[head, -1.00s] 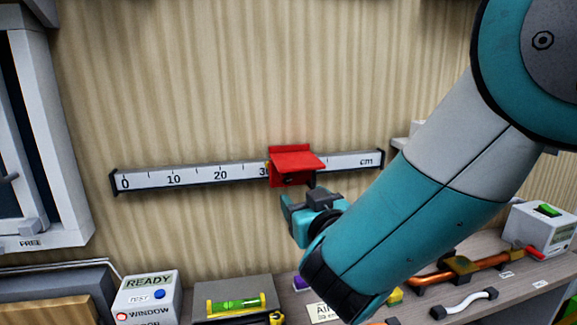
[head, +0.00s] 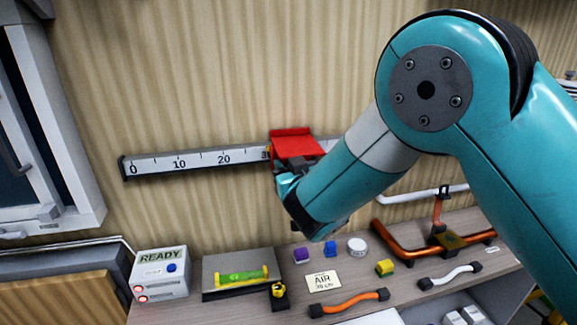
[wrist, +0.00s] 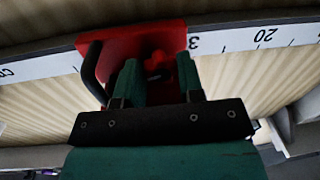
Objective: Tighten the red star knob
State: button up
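The red slider block (head: 292,139) sits on the white ruler rail (head: 195,160) on the wall, near the 30 mark; it also shows in the wrist view (wrist: 120,42). The red star knob (wrist: 157,63) shows in shadow on the underside of the block in the wrist view; in the head view it is hidden behind my gripper. My gripper (wrist: 160,68) is right below the block, its two teal fingers apart on either side of the knob. A small gap seems to show beside the knob; contact is hard to tell.
A dark curved bar (wrist: 92,75) is beside the left finger in the wrist view. Below, the shelf (head: 232,308) carries a READY box (head: 160,273), a green level (head: 243,276), small colored blocks and pipes. A window frame (head: 75,190) stands at the left.

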jog(key=c, duration=0.3)
jog(key=shift+f+b, duration=0.15)
jog(key=shift+b, duration=0.3)
jog(key=m+b, duration=0.6)
jog(key=b, duration=0.8)
jog(key=shift+f+t, duration=0.1)
jog(key=shift+t, duration=0.2)
jog(key=shift+b, duration=0.3)
jog(key=shift+r, duration=0.2)
